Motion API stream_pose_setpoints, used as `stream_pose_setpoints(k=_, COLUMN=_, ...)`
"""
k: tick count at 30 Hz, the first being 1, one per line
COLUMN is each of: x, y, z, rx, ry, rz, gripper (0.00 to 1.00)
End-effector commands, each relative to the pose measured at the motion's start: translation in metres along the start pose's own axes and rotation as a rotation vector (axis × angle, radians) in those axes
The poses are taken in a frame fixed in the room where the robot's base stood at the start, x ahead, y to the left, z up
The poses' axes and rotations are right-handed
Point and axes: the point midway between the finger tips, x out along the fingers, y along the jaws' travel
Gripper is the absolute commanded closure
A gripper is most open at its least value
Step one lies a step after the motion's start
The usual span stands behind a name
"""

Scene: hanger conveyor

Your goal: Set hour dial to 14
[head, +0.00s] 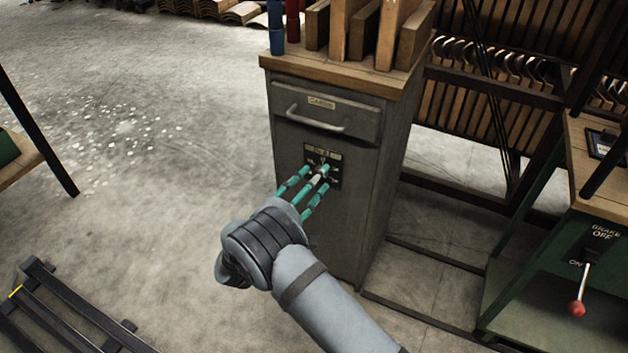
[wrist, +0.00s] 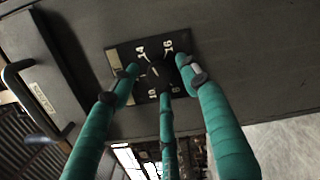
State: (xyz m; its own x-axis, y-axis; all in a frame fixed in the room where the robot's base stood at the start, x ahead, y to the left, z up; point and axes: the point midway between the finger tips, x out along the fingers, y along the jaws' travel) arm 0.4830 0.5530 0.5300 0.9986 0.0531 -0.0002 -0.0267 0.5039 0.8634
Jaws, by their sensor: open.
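The hour dial's black panel (head: 337,182) is on the front of a grey cabinet, below its drawer, with a small label plate above. In the wrist view the panel (wrist: 117,51) shows white numbers, among them what read as 14 and 16 at its upper side. A dark knob (wrist: 156,70) with a pale mark lies at its middle; which number it points to I cannot tell. My gripper (head: 312,176) has three teal fingers. They are spread open around the knob in the wrist view (wrist: 160,78), close to the panel; contact cannot be told. The fingers partly hide the panel.
The grey cabinet (head: 385,190) has a drawer handle (head: 315,122) above the dial and wooden pieces on top. A green bench with a red-knobbed lever (head: 577,308) stands at right. Dark rails (head: 75,310) lie at lower left. The floor (head: 130,190) at left is mostly clear.

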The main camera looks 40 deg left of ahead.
Motion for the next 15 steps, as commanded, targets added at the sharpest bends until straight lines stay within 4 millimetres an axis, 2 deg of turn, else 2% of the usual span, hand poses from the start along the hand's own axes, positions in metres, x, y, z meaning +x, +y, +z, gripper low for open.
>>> stream_pose_setpoints(k=2, x=-0.0001, y=0.0001, z=0.0001, rx=0.0, ry=0.0, rz=0.0, gripper=0.54)
stream_pose_setpoints(k=15, x=-0.0004, y=-0.0001, z=0.0, rx=0.001, ry=0.0, rz=0.0, gripper=0.8)
